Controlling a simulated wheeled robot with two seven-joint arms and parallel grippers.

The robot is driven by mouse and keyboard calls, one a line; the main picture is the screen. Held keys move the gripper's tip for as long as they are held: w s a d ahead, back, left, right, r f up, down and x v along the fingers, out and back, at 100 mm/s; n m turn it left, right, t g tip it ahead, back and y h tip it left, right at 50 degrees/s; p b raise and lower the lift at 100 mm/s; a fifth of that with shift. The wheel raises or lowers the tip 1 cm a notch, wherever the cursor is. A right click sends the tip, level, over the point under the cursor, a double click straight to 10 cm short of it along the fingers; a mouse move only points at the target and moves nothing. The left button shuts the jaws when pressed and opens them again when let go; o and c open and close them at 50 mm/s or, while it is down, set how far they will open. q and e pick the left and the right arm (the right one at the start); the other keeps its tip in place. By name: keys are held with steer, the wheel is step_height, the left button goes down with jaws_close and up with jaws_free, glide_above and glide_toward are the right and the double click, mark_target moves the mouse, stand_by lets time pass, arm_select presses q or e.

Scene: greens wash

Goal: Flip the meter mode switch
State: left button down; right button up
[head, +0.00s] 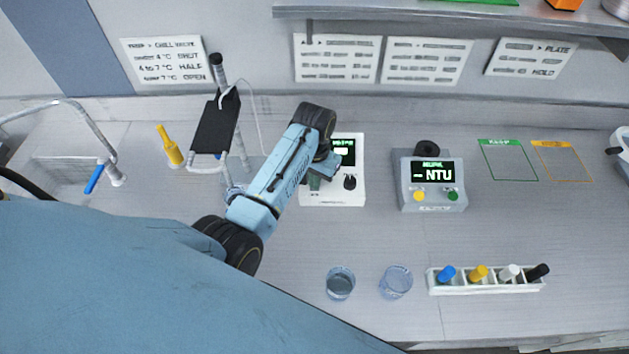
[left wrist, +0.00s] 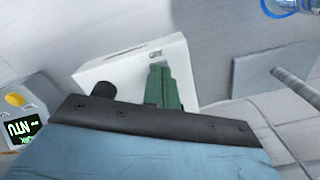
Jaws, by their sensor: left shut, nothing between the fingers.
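The white meter (head: 345,192) stands on the bench in the middle of the head view, its dark screen (head: 342,152) partly covered by my left arm. A black knob (head: 349,182) sits on the right of its front panel. My left gripper (head: 315,184) is shut and empty over the left part of that panel; I cannot tell whether it touches. In the left wrist view its green fingers (left wrist: 160,85) lie over the meter's white face (left wrist: 125,66), beside the black knob (left wrist: 103,89). Any switch under the fingers is hidden. My right gripper is not in view.
A grey NTU unit (head: 433,184) stands to the right. Two glass beakers (head: 340,283) (head: 396,282) and a white rack (head: 490,288) of capped vials are nearer the front. Bench between is clear.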

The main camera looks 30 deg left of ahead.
arm_select(q)
steer(key=shift+f, duration=0.1)
step_height(320, 180, up, 2)
steer(key=shift+r+p, duration=0.2)
steer(key=shift+p, duration=0.8)
steer(key=shift+r, duration=2.3)
